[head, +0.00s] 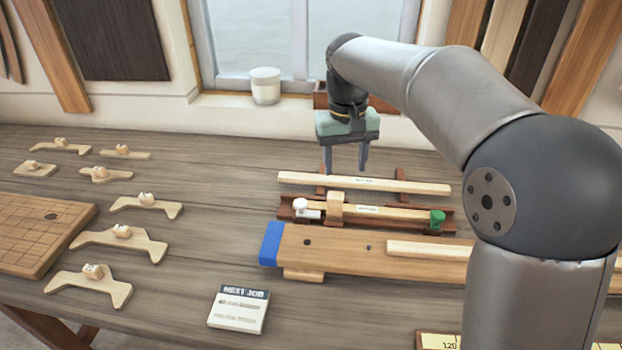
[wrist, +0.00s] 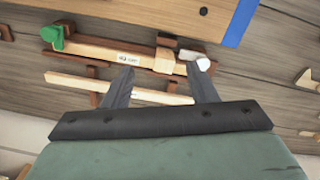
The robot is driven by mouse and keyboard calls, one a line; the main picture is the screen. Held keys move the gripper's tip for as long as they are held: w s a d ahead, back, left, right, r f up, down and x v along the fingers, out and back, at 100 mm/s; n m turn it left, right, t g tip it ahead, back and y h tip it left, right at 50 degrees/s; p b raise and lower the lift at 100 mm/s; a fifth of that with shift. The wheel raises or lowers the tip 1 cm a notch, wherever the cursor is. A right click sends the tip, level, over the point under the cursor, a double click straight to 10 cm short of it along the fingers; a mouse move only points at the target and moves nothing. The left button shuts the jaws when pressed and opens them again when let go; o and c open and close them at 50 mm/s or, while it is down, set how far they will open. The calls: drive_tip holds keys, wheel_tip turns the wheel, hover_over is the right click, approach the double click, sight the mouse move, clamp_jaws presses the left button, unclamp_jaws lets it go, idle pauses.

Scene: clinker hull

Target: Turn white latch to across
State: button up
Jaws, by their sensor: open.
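The white latch (head: 301,205) sits at the left end of a reddish-brown cradle that holds a pale wood strip. Its round white knob shows, with a small white tab beside it toward the strip; its exact angle is hard to tell. My gripper (head: 345,172) is open and empty, pointing down above the rear pale strip, behind and to the right of the white latch. Both fingers also show in the wrist view (wrist: 160,76).
A green latch (head: 437,217) is at the cradle's right end and a wooden block (head: 335,208) straddles the strip. The rear strip (head: 400,186) lies behind. A blue-ended plank (head: 345,246) lies in front. Bare bench (head: 225,200) is free to the left.

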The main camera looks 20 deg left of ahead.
drive_tip(key=r+n, duration=0.1)
hover_over(301, 202)
wheel_tip(301, 202, down, 17)
drive_tip(key=shift+r+p, duration=0.1)
drive_tip(key=shift+p, duration=0.9)
drive_tip(key=c, duration=1)
